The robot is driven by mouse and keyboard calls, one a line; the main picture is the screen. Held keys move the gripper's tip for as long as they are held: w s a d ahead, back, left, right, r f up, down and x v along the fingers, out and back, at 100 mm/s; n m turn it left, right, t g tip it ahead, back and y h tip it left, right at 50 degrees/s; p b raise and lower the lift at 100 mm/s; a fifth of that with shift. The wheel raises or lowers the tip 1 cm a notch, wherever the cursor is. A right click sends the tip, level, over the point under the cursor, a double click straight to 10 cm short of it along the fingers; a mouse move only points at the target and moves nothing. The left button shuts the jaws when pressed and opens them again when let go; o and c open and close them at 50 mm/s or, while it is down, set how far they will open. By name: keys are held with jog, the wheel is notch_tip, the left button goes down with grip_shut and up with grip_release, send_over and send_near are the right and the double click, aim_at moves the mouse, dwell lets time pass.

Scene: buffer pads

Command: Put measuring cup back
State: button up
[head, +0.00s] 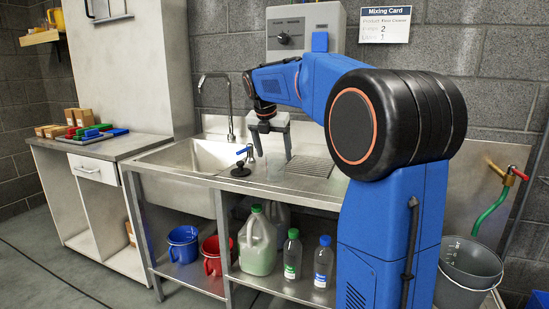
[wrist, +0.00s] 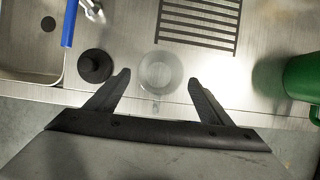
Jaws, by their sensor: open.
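A clear, round, see-through cup (wrist: 158,70), which looks like the measuring cup, stands on the steel counter in the wrist view. Its small handle or spout points toward my gripper. My gripper (wrist: 160,78) is open, with one finger on each side of the cup in the picture. I cannot tell whether the fingers are at the cup's height, and no contact shows. In the head view my gripper (head: 272,156) points down over the counter right of the sink.
The sink (head: 190,157) is left, a drain grid (wrist: 198,22) behind, and a green container (wrist: 303,78) right. A mixing card (head: 385,24) hangs on the wall. Bottles and buckets fill the lower shelf.

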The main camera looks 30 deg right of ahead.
jog(key=v, duration=1)
jog(key=s+a+f+m, duration=0.4)
jog(key=s+f+m, duration=0.15)
jog(key=s, duration=0.35)
jog(key=s+a+f+m+t+y, duration=0.1)
jog(key=s+a+f+m, duration=0.4)
jog(key=s+f+m, duration=0.5)
jog(key=s+a+f+m+t+y, duration=0.1)
jog(key=s+a+f+m, duration=0.4)
jog(key=s+f+m, duration=0.5)
jog(key=s+f+y, duration=0.1)
jog(key=s+f, duration=0.3)
jog(key=s, duration=0.3)
